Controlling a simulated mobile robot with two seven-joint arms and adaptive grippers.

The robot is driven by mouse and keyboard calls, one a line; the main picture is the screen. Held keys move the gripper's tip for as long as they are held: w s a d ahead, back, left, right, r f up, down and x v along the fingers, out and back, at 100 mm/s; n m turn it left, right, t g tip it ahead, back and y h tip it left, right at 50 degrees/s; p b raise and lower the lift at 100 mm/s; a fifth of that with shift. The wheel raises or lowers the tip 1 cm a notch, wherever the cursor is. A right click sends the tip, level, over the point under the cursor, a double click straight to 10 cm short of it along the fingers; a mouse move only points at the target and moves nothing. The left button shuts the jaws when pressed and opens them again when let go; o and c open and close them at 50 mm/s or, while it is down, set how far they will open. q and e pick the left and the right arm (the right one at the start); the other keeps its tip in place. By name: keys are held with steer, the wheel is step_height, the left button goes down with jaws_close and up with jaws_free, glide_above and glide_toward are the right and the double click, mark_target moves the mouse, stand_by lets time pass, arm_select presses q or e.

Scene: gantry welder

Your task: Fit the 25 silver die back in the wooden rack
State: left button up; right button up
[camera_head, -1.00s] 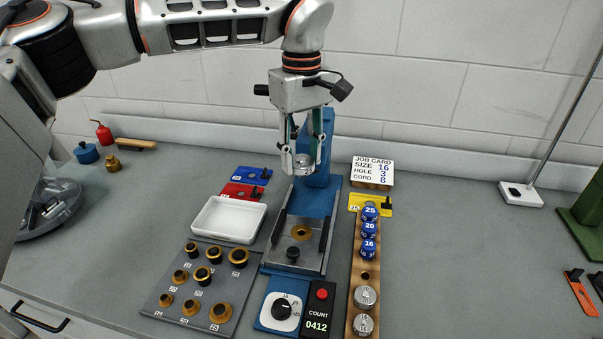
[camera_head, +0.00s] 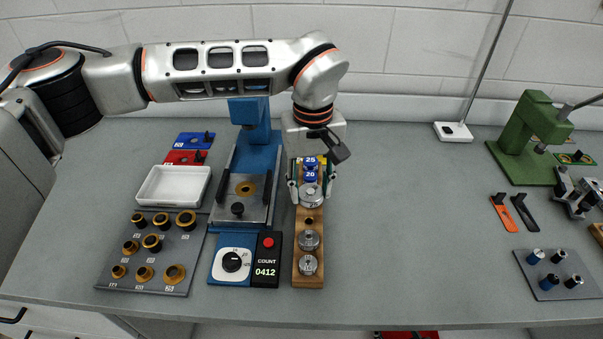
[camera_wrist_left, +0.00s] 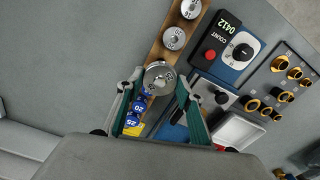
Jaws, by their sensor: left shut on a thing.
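My left gripper (camera_head: 311,194) is shut on a silver die (camera_head: 311,196), a round metal piece. It holds the die over the wooden rack (camera_head: 309,283), between the blue dies and an empty hole (camera_head: 309,219). In the left wrist view the held die (camera_wrist_left: 160,78) is between the fingertips; its mark is too blurred to read surely. Whether it touches the rack I cannot tell. Two silver dies, (camera_head: 309,240) and (camera_head: 308,264), sit at the rack's near end. Blue dies 25 (camera_head: 310,161) and 20 (camera_head: 310,174) stand behind the gripper. My right gripper is not in view.
Left of the rack are the blue press (camera_head: 256,125) with its dial, the counter box (camera_head: 267,270) reading 0412, a white tray (camera_head: 173,201) and a grey board (camera_head: 115,273) with brass rings. The table right of the rack is clear up to the green press (camera_head: 528,130).

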arm_select(q)
steer(key=shift+f+b, duration=1.7)
steer(key=shift+f, duration=0.9)
steer(key=shift+f+b, duration=0.55)
steer(key=shift+f, duration=0.7)
steer(key=o, duration=1.6)
steer(key=shift+c, duration=0.2)
steer(key=shift+a, duration=0.1)
step_height(320, 180, up, 12)
